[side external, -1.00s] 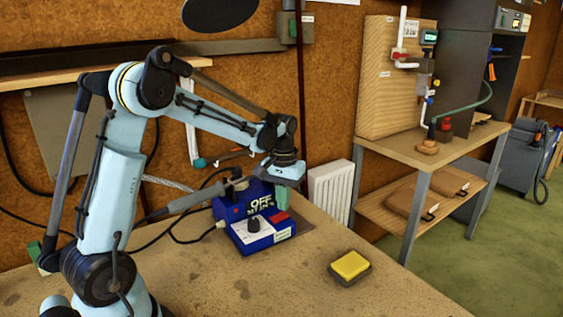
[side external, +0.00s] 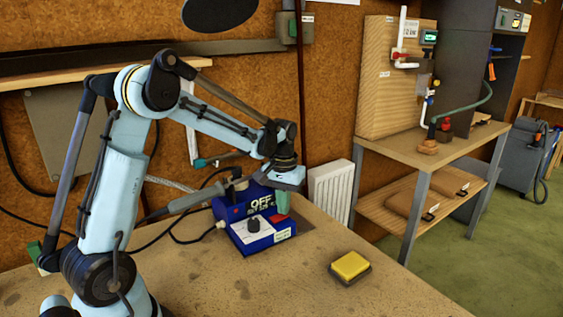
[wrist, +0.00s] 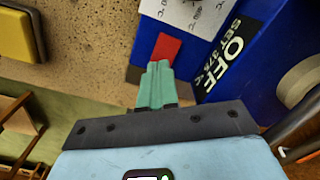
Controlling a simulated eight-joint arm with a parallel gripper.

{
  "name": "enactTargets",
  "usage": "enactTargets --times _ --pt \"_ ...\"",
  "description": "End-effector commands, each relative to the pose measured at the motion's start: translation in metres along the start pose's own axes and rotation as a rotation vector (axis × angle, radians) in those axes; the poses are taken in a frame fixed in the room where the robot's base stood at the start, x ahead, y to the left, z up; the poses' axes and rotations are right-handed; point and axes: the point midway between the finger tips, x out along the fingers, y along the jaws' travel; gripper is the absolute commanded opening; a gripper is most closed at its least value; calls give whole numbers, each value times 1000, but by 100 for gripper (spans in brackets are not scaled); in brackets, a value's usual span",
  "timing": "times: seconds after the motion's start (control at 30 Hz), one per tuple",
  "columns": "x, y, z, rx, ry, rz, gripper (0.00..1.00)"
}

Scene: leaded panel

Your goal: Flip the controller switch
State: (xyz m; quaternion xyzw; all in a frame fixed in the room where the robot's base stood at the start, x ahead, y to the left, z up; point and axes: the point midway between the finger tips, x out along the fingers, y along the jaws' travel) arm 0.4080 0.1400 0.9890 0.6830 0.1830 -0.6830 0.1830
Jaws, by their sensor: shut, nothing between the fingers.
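The blue controller (side external: 240,208) stands on the bench with a raised display reading OFF and a lower front part with a dark knob (side external: 253,225). In the wrist view, the red switch (wrist: 166,47) lies on the blue casing beside a white label, just beyond my fingertips. My gripper (side external: 283,210) is shut and empty, its green fingers pointing down at the controller's right side. The closed fingers also show in the wrist view (wrist: 157,68), close to the red switch. I cannot tell whether they touch it. The display (wrist: 228,52) shows at right there.
A soldering iron (side external: 185,203) rests in its holder left of the controller, with a dark cable on the bench. A yellow sponge (side external: 350,264) in a dark tray lies at front right. The bench between is clear. A white radiator (side external: 330,193) stands behind.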

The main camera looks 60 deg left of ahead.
Motion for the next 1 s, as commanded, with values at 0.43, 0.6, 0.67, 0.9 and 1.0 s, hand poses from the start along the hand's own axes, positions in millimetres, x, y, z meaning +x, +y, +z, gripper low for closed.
enactTargets --times 0.43,0.6,0.67,0.9,1.0 --pt "3 0 0 0 0 0 0" --pt "-8 0 0 0 0 0 0" --pt "-12 0 0 0 0 0 0" --pt "-30 0 0 0 0 0 0" --pt "-37 0 0 0 0 0 0"
